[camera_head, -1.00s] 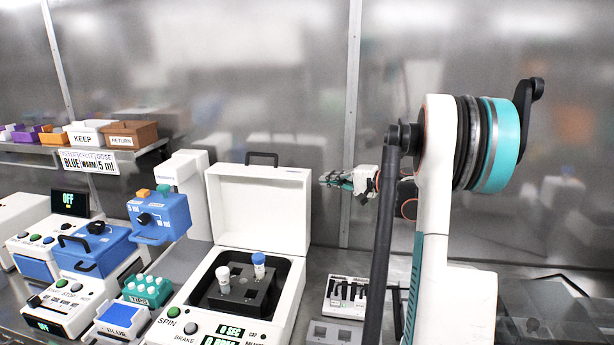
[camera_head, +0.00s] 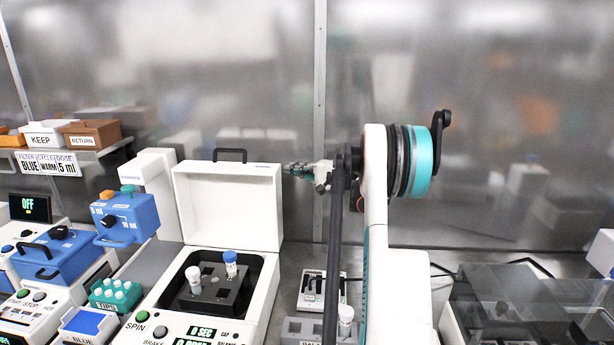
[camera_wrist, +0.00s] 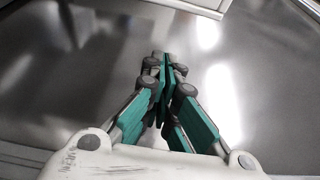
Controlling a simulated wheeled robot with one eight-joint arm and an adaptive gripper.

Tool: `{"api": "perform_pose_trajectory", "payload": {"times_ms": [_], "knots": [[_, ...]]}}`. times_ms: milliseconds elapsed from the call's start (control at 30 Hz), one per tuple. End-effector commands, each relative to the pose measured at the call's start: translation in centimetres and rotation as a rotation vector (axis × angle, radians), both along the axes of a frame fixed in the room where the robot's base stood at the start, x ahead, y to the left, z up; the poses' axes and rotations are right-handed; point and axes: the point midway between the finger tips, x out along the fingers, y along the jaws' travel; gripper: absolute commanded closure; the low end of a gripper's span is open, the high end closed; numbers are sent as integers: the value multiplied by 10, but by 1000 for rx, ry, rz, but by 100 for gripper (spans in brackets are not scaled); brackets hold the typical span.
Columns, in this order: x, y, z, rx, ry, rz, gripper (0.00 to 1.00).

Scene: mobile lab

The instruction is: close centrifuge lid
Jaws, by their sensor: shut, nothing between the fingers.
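The white centrifuge (camera_head: 158,305) stands on the bench with its lid (camera_head: 230,205) raised upright at the back. A black handle (camera_head: 230,154) sits on the lid's top edge. Two capped tubes, one white-capped (camera_head: 193,278) and one blue-capped (camera_head: 230,262), stand in the dark rotor (camera_head: 215,290). My gripper (camera_head: 292,169) is just right of the lid's upper right edge in the head view, apart from the handle. In the wrist view its teal fingers (camera_wrist: 165,70) are closed together and empty, over a shiny metal surface. A pale edge (camera_wrist: 180,8) crosses the top there.
A blue dosing unit (camera_head: 127,217) and a teal tube rack (camera_head: 115,293) stand left of the centrifuge. A small switch panel (camera_head: 320,290) and a grey rack with a white-capped tube (camera_head: 346,318) lie to its right. A metal wall stands close behind.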

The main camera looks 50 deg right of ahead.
Motion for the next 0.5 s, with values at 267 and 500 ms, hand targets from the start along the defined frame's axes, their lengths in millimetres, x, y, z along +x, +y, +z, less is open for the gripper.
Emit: {"api": "perform_pose_trajectory", "payload": {"times_ms": [267,500], "knots": [[-5,26,0,0,0,0,100],[-12,36,1,0,0,0,100]]}}
